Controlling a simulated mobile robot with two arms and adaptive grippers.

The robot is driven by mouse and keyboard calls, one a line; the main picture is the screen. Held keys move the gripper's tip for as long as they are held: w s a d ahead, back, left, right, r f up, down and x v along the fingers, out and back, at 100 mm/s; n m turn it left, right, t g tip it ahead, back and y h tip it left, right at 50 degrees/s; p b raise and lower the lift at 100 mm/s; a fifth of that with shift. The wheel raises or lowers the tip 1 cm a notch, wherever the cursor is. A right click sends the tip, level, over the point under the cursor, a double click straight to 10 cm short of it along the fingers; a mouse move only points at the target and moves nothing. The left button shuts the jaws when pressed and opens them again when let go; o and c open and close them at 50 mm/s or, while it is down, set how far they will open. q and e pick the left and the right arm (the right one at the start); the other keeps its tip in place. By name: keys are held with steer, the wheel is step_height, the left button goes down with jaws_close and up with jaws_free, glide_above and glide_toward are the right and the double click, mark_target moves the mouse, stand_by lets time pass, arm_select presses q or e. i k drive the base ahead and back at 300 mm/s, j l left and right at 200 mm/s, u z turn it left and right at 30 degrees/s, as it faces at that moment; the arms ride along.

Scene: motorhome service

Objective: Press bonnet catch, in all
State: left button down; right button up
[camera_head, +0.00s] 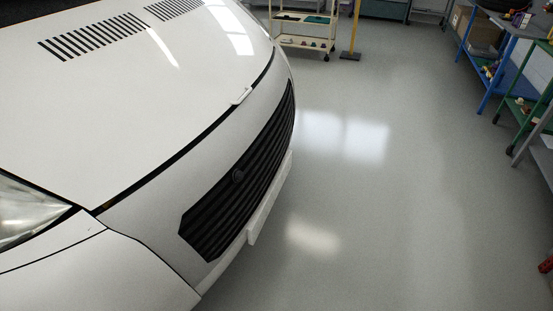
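The white bonnet (110,110) of the motorhome fills the left of the view. A dark gap runs along its front edge, above the front panel. A small white catch (241,96) sits at this gap, near the right end of the bonnet's front edge. I cannot tell from here whether the bonnet is fully latched. Neither of my grippers is in view.
The grey floor (400,200) in front of the vehicle is clear. A cream trolley (304,28) and a yellow post (354,30) stand at the back. Blue (500,62) and green (533,122) workbenches line the right side. A headlight (25,212) is at the left.

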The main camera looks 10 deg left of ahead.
mark_target(240, 175)
steer(key=i+l+u, duration=0.1)
steer(key=l, duration=0.3)
steer(key=i+l, duration=0.15)
steer(key=l, duration=0.3)
steer(key=i+l+u, duration=0.15)
steer(key=l, duration=0.3)
steer(key=i+l+u, duration=0.1)
steer(key=l, duration=0.3)
